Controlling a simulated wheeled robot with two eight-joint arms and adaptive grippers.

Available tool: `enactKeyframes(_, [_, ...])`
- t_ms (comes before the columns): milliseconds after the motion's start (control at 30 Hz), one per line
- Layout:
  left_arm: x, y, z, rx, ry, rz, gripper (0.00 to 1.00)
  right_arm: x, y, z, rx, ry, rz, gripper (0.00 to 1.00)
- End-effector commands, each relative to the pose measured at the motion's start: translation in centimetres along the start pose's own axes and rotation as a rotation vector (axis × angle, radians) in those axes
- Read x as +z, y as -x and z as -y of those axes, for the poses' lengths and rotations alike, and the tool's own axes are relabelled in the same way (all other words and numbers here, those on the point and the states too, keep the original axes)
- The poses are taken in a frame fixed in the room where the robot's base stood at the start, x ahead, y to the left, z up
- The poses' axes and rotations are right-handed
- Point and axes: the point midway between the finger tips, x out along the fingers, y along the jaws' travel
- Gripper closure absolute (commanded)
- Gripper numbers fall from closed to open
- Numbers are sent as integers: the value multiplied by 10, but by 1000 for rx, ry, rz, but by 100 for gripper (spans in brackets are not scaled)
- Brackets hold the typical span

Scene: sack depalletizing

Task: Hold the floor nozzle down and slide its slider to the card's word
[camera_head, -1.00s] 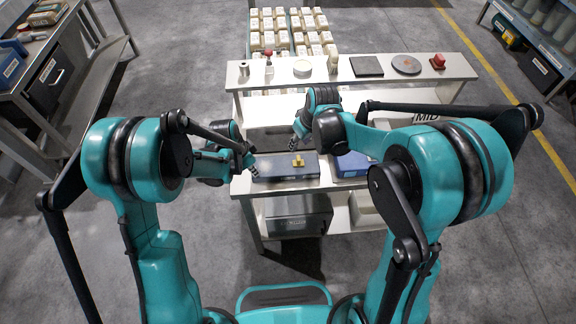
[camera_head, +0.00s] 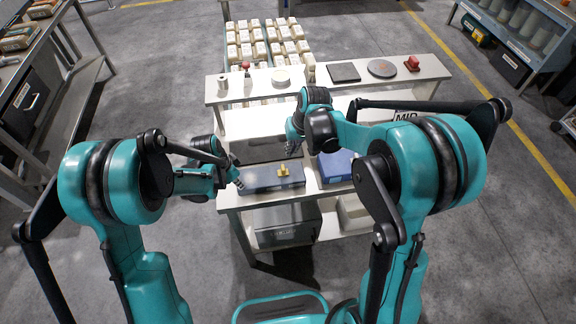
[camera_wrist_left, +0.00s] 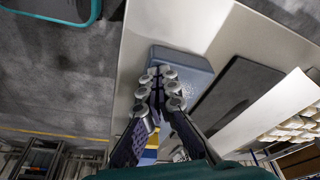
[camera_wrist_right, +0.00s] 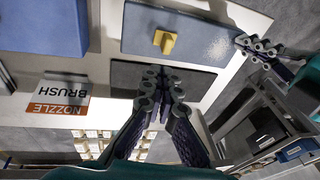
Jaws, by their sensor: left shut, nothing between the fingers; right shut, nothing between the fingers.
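The floor nozzle (camera_head: 262,180) is a flat slate-blue block on the near bench, with a yellow slider (camera_head: 284,169) standing on its top. The right wrist view also shows the nozzle (camera_wrist_right: 205,42) and slider (camera_wrist_right: 164,41).
A bright blue block (camera_head: 337,166) lies right of the nozzle. The raised back shelf (camera_head: 310,77) carries a dark square plate (camera_head: 344,72), a round disc (camera_head: 382,68) and a red-topped item (camera_head: 412,64).

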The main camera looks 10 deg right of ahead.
Motion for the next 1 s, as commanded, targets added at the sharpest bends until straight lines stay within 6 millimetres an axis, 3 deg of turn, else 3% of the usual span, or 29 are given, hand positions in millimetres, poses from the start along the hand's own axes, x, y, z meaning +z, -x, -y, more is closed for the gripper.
enactKeyframes(300, [1, -1, 0, 1, 0, 2, 100, -4, 16, -48, -42, -940, 153, 100])
enactKeyframes(500, [1, -1, 0, 1, 0, 2, 100, -3, 26, -68, -29, -1383, 244, 100])
enactKeyframes(767, [1, -1, 0, 1, 0, 1, 100, -2, 29, -76, -10, -1610, 296, 100])
enactKeyframes(1000, [1, -1, 0, 1, 0, 1, 100, 3, -3, -70, -9, -1616, 298, 100])
